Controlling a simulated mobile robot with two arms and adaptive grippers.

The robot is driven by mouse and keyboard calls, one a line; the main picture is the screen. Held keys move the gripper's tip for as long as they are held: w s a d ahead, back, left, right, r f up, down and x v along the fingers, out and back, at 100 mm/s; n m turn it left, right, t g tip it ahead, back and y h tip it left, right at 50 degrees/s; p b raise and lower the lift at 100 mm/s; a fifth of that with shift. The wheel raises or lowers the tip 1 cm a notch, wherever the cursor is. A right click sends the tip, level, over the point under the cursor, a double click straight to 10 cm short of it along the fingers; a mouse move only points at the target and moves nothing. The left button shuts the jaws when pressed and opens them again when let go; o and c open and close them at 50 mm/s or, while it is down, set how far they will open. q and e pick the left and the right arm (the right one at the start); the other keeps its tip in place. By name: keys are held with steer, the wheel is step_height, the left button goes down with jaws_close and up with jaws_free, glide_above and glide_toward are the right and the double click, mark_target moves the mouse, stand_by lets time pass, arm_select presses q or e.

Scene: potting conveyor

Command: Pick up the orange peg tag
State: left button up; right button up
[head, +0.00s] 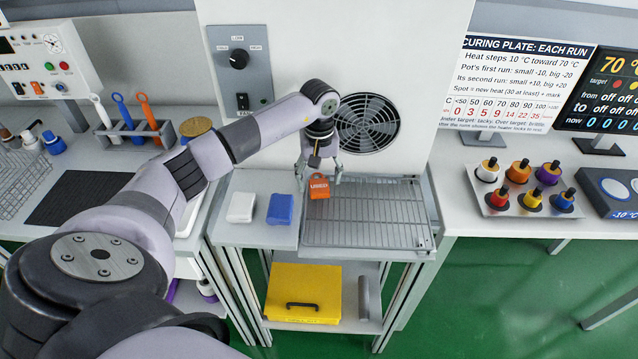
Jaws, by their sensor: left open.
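An orange tag (319,187) with white lettering that looks like "USED" is at the back left corner of the wire rack. It has a loop-like top. My left gripper (319,179) is directly above and around it, pointing down, with its fingers apart on either side of the tag. I cannot tell whether the fingers touch it. The upper part of the tag is partly hidden by the gripper. My right gripper is not in view.
A white block (241,207) and a blue block (280,209) lie left of the wire rack (370,230). A fan grille (366,124) is in the panel behind. A yellow case (303,290) is on the shelf below. The rack's front and right are clear.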

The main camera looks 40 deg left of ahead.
mark_target(319, 185)
arm_select(q)
steer(key=shift+f, duration=0.75)
steer(key=shift+c, duration=0.4)
steer(key=c, duration=1.1)
steer(key=shift+r, duration=0.1)
steer(key=shift+c, duration=0.2)
steer(key=shift+r+b, duration=0.1)
steer(key=shift+b, duration=0.25)
steer(key=shift+s+r, duration=0.1)
steer(key=shift+r, duration=0.3)
step_height(319, 185, up, 5)
steer(key=shift+r+b, duration=0.2)
steer(key=shift+b, duration=0.85)
steer(key=s+d+b, duration=0.4)
steer(key=s+d, duration=0.7)
steer(key=s, duration=0.5)
steer(key=shift+s+r, duration=0.2)
steer(key=shift+r, duration=0.05)
